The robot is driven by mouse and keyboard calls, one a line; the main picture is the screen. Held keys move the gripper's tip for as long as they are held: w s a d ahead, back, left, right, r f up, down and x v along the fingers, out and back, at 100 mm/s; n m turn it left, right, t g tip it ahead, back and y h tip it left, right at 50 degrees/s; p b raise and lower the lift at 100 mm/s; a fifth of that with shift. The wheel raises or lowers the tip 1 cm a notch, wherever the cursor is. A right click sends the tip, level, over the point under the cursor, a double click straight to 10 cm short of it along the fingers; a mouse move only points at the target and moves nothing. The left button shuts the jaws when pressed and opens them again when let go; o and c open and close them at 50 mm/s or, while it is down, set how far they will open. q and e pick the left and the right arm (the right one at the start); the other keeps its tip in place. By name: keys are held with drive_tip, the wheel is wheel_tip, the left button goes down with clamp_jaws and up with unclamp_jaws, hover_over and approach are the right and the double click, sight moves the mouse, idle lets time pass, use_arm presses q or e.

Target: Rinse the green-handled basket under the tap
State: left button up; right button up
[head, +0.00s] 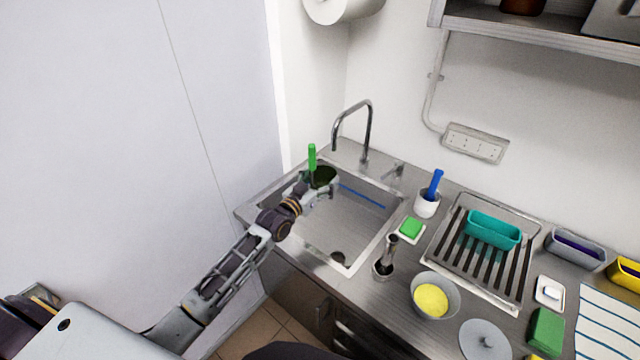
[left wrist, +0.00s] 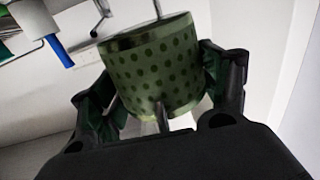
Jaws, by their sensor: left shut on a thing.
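The green-handled basket (head: 325,176) is over the back left of the sink (head: 345,225), with its bright green handle (head: 311,157) standing up. My left gripper (head: 316,190) is shut on it. In the left wrist view the basket (left wrist: 153,75) shows as a green cylinder with dark round holes, between the two fingers of my left gripper (left wrist: 158,98). The tap (head: 368,130) arches over the back of the sink, its spout to the right of the handle and apart from the basket. My right gripper is not in view.
A white cup with a blue-handled tool (head: 427,203), a green sponge (head: 411,228) and a metal holder (head: 385,266) stand right of the sink. Further right are a drying rack (head: 440,255) with a teal basket (head: 492,230) and a grey bowl (head: 419,303). A wall panel (head: 215,90) rises at left.

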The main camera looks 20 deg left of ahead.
sight(325, 172)
use_arm(q)
drive_tip(key=shift+w+a+f+b, duration=0.1)
drive_tip(key=shift+w+f+b, duration=0.1)
drive_tip(key=shift+w, duration=0.2)
drive_tip(key=shift+w+f+b, duration=0.1)
drive_tip(key=shift+w+b, duration=0.1)
drive_tip(key=shift+w, duration=0.2)
drive_tip(key=shift+w+a+f+b, duration=0.1)
drive_tip(key=shift+w+b, duration=0.45)
drive_tip(key=shift+w, duration=0.05)
drive_tip(key=shift+w+a+f+b, duration=0.1)
drive_tip(key=shift+w+b, duration=0.45)
drive_tip(key=shift+w, duration=0.05)
drive_tip(key=shift+w+a+f+b, duration=0.1)
drive_tip(key=shift+w+f+b, duration=0.1)
drive_tip(key=shift+w+b, duration=0.6)
drive_tip(key=shift+w+a+f+b, duration=0.15)
drive_tip(key=shift+w+b, duration=0.15)
drive_tip(key=shift+w, duration=0.85)
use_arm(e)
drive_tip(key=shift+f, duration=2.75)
use_arm(q)
drive_tip(key=shift+d, duration=0.1)
